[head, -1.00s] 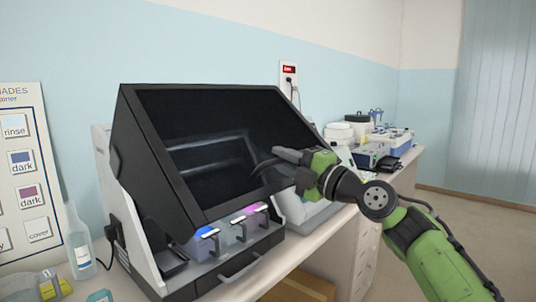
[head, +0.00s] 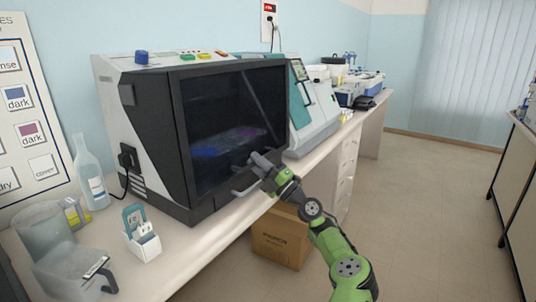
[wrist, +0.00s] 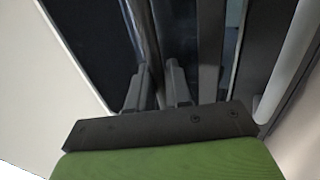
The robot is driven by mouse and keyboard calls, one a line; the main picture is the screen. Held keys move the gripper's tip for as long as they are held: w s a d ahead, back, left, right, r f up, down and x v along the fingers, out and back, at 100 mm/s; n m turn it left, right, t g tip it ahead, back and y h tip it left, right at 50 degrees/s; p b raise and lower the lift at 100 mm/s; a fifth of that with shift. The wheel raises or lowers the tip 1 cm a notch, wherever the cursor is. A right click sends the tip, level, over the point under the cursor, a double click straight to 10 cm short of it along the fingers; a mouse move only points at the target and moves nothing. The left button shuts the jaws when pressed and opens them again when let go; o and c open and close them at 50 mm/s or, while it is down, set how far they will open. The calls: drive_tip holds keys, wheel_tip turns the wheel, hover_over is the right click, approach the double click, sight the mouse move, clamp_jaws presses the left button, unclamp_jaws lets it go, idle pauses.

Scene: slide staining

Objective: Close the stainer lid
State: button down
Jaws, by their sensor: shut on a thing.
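The stainer (head: 125,130) is a white and black box on the bench. Its lid (head: 225,115) is a dark see-through panel in a black frame, and it stands down over the front, with blurred blue and purple shapes showing through it. Any small gap at its lower edge is hard to tell. A bar handle (head: 246,188) sticks out at the lid's lower edge. My gripper (head: 262,165) is at the lower front of the lid, shut on the handle. In the wrist view my gripper's fingers (wrist: 158,85) stand on either side of a bar.
A glass jar (head: 62,255), a white slide box (head: 143,240) and a clear bottle (head: 90,175) stand on the bench at left. Another machine (head: 312,120) stands right of the stainer. A cardboard box (head: 280,237) is under the bench.

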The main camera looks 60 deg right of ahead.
drive_tip(key=shift+w+a+f+t, duration=0.1)
drive_tip(key=shift+w+f+t, duration=0.1)
drive_tip(key=shift+w, duration=0.2)
drive_tip(key=shift+w+f+t, duration=0.1)
drive_tip(key=shift+w+t, duration=0.1)
drive_tip(key=shift+w, duration=0.15)
drive_tip(key=c, duration=1.2)
unclamp_jaws()
drive_tip(key=shift+w+f, duration=0.1)
drive_tip(key=shift+w, duration=0.1)
drive_tip(key=shift+c, duration=0.2)
drive_tip(key=shift+f, duration=0.1)
drive_tip(key=shift+f, duration=0.1)
drive_tip(key=v, duration=1.2)
drive_tip(key=shift+s, duration=0.15)
